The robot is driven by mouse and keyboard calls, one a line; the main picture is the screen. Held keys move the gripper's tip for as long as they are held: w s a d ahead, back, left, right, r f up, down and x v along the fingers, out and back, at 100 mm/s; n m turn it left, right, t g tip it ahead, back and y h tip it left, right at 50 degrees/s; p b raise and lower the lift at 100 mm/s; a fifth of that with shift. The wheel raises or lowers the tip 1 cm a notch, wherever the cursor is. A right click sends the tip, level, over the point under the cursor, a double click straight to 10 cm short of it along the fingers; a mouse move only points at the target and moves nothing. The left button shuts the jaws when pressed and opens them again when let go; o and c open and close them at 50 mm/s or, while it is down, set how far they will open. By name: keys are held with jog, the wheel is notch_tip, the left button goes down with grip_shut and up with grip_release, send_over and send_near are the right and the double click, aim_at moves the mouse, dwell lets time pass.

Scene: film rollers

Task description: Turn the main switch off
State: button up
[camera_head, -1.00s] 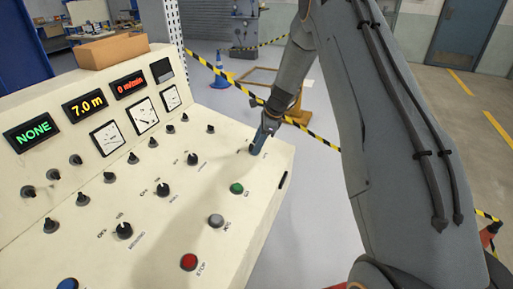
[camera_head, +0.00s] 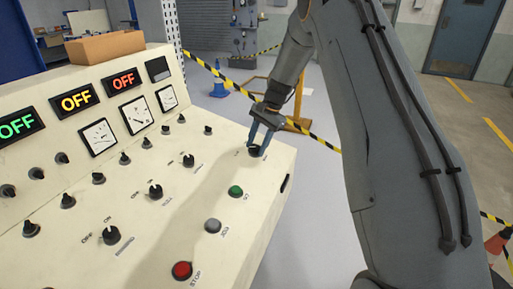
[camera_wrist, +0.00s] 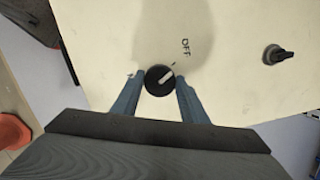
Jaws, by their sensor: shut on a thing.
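The main switch is a round black knob (camera_head: 254,150) at the right end of the cream console top. In the wrist view the knob (camera_wrist: 158,80) has a white pointer angled to the upper right, roughly toward the printed word OFF. My gripper (camera_head: 259,145) reaches down to it, and its blue fingers (camera_wrist: 161,88) stand on either side of the knob, shut on it. Three console displays (camera_head: 77,102) all read OFF, in green, yellow and red.
Other knobs (camera_head: 111,235) and the green (camera_head: 236,191), grey (camera_head: 212,226) and red (camera_head: 182,271) buttons are on the console top. A cardboard box (camera_head: 105,46) sits on the console's upper edge. Striped barrier tape and a blue cone (camera_head: 219,88) stand behind.

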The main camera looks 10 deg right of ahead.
jog(key=shift+n, duration=0.5)
jog(key=o, duration=1)
jog(key=shift+o, duration=0.2)
jog(key=b+v, duration=0.2)
jog(key=v, duration=0.4)
jog(key=shift+w+r, duration=0.15)
jog(key=shift+r, duration=0.2)
jog(key=shift+d+r, duration=0.2)
jog(key=shift+r, duration=0.35)
